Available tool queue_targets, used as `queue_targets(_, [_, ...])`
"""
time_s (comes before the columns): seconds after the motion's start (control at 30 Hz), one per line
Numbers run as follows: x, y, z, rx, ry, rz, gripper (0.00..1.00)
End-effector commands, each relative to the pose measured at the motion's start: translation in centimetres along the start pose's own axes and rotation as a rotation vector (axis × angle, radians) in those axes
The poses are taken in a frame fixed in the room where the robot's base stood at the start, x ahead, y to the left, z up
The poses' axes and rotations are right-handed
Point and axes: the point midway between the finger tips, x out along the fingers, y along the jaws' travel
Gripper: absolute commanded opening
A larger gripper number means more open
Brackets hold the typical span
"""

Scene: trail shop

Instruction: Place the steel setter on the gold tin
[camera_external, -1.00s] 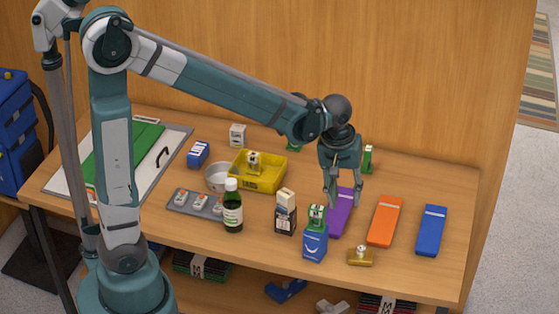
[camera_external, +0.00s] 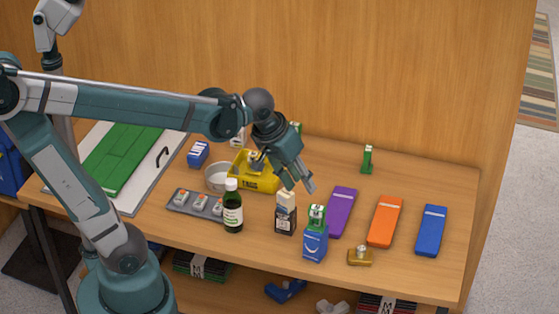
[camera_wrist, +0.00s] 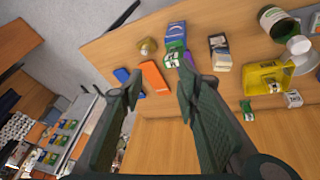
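The gold tin (camera_external: 360,258) sits at the table's front edge, right of the blue box. A small silvery piece (camera_external: 361,248) shows on its top; I cannot tell whether it is the steel setter or part of the tin. The wrist view shows the gold tin (camera_wrist: 148,46) small, near the table edge. Another small silvery piece is in the yellow tray (camera_external: 262,185), partly hidden by my gripper (camera_external: 300,187). My gripper, open and empty in the wrist view (camera_wrist: 157,88), is tilted above the table by the tray, well left of the tin.
A dark green bottle (camera_external: 232,212), a dark box with a pale top (camera_external: 286,220) and a blue box (camera_external: 315,243) stand along the front. Purple (camera_external: 342,212), orange (camera_external: 385,222) and blue (camera_external: 431,231) cases lie at right. The back right is mostly clear.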

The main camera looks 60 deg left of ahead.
Motion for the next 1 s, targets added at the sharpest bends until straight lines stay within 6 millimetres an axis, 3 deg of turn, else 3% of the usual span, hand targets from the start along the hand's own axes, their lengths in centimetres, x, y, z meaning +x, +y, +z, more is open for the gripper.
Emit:
queue_targets(0.6, [-3.8,-3.6,5.9,0.277,0.155,0.029,0.32])
queue_targets(1.0, [-4.4,-4.6,7.6,0.37,0.209,0.027,0.32])
